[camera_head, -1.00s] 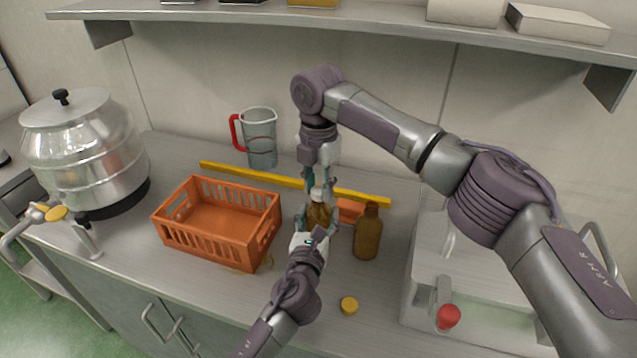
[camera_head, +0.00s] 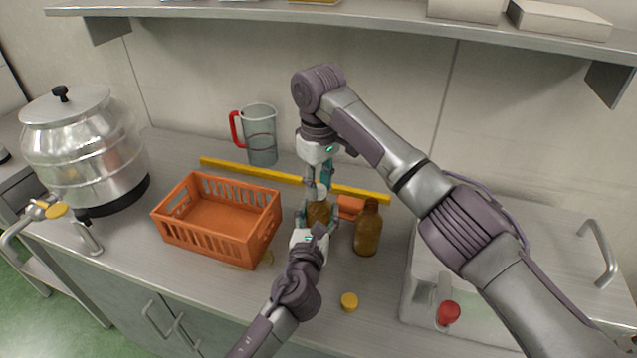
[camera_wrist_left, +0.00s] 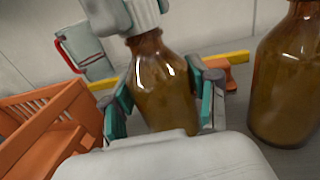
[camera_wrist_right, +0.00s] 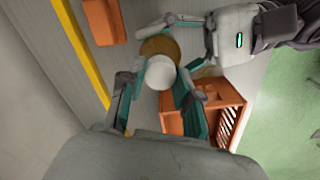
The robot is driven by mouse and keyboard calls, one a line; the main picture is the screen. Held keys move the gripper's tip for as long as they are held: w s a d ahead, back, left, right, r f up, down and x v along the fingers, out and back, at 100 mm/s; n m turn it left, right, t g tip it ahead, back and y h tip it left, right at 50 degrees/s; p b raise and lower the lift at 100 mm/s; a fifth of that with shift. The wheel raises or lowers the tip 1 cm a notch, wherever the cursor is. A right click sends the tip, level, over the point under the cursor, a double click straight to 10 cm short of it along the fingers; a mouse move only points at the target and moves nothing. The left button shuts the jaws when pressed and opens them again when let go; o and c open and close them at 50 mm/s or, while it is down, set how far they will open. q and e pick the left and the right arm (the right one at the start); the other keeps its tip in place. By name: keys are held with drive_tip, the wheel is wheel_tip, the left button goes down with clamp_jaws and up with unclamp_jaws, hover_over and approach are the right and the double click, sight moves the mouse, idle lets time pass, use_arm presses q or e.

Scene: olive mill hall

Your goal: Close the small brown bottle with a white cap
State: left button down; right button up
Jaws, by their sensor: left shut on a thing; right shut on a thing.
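The small brown bottle (camera_head: 318,212) stands upright on the counter, with my left gripper (camera_head: 318,222) shut around its body. In the left wrist view the bottle (camera_wrist_left: 160,88) shows between both teal fingers. The white cap (camera_head: 320,190) sits at the top of the bottle's neck; in the left wrist view the cap (camera_wrist_left: 143,14) appears to be on the mouth. My right gripper (camera_head: 318,186) is above, pointing down, shut on the cap. In the right wrist view the cap (camera_wrist_right: 161,73) lies between the fingers, over the bottle. The thread is hidden.
A larger brown bottle (camera_head: 368,230) stands close on the right, with a yellow cap (camera_head: 349,301) in front. An orange crate (camera_head: 217,257) is at left. A yellow bar (camera_head: 250,172), an orange block (camera_head: 350,207) and a jug (camera_head: 261,136) lie behind. A shelf (camera_head: 380,26) hangs above.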

drive_tip(key=m, duration=1)
drive_tip(key=o, duration=0.7)
drive_tip(key=shift+o, duration=0.2)
drive_tip(key=shift+r, duration=2.25)
drive_tip(key=shift+c, duration=0.4)
